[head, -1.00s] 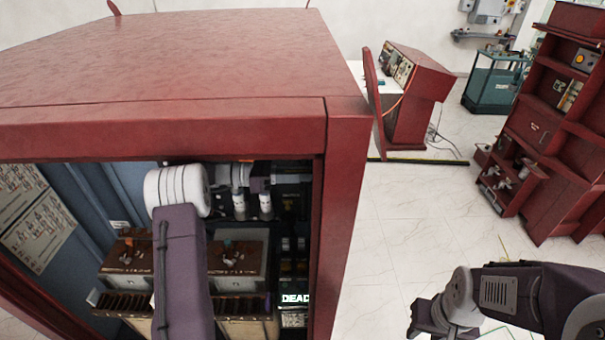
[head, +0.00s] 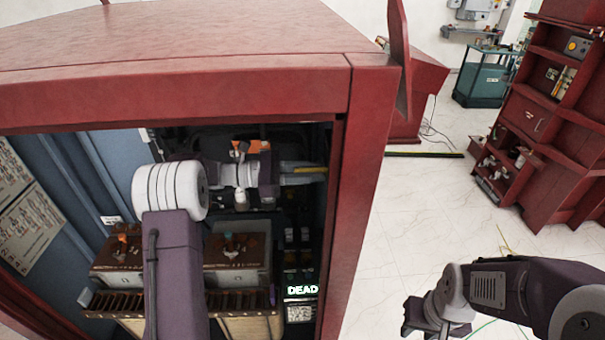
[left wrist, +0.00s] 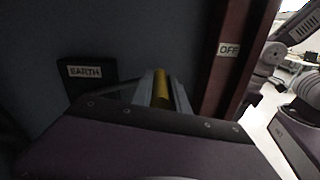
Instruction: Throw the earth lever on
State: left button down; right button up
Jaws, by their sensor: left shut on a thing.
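The yellow lever (left wrist: 161,88) shows between the two grey fingers of my left gripper (left wrist: 163,92) in the left wrist view. The gripper is shut on it. An EARTH label (left wrist: 85,71) is on a dark plate to the left of the lever, and an OFF label (left wrist: 229,49) is on a dark red post to its right. In the head view my left gripper (head: 303,172) points right inside the cabinet, with a yellow strip of the lever (head: 311,170) at its fingers. My right gripper (head: 424,316) hangs outside the cabinet; its fingers are unclear.
The red cabinet (head: 372,190) frames my left arm closely, with its roof above and its post at right. A DEAD sign (head: 302,290) glows low inside. Brown-topped boxes (head: 237,250) stand below the arm. The tiled floor to the right is open, before a red shelf unit (head: 545,130).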

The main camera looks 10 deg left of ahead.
pick_arm(q)
notch_tip(320, 180, down, 12)
jog(key=w+m+b, duration=0.1)
jog(key=m+b, duration=0.8)
jog(key=b, duration=0.7)
jog(key=shift+a+m, duration=0.15)
jog(key=shift+m, duration=0.25)
jog(key=c, duration=1.3)
grip_release()
jog(key=shift+w, duration=0.1)
jog(key=v, duration=0.9)
jog(key=shift+b, duration=0.4)
jog(key=shift+a+r, duration=0.1)
